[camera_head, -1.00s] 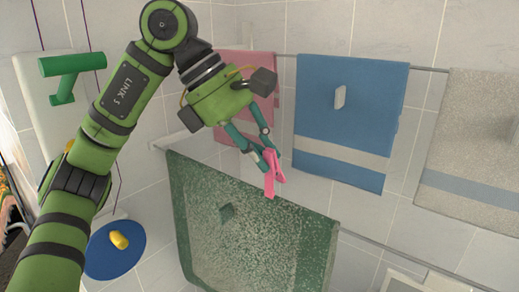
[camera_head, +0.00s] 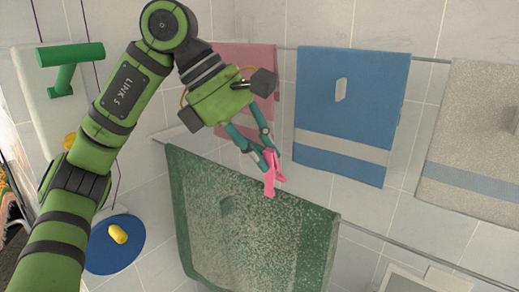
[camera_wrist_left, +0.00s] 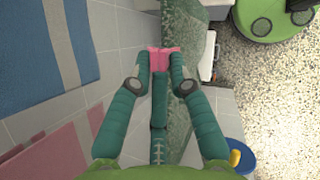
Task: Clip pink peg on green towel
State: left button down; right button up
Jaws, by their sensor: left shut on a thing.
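The pink peg (camera_head: 269,180) is held in my left gripper (camera_head: 271,158), whose fingers are shut on its upper end. The green towel (camera_head: 255,235) hangs over a rail, speckled pale on its front. In the head view the peg's lower tip overlaps the towel's top edge. In the left wrist view the peg (camera_wrist_left: 165,61) lies between the fingertips (camera_wrist_left: 161,68), with the green towel (camera_wrist_left: 186,42) just beyond and right of it. I cannot tell whether the peg grips the cloth. My right gripper is not in view.
A pink towel (camera_head: 262,85), a blue towel (camera_head: 350,110) and a beige towel (camera_head: 470,135) hang on the wall rail behind. A round blue surface (camera_head: 105,255) with a yellow object (camera_head: 118,233) is at lower left. A green handle (camera_head: 70,65) sits at upper left.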

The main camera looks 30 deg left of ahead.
pick_arm(q)
jog(key=shift+f+b, duration=0.5)
jog(key=shift+f, duration=0.25)
dwell(0.4)
jog(key=shift+f, duration=0.3)
jog(key=c, duration=0.9)
grip_release()
jog(key=o, duration=0.6)
jog(key=shift+r, duration=0.15)
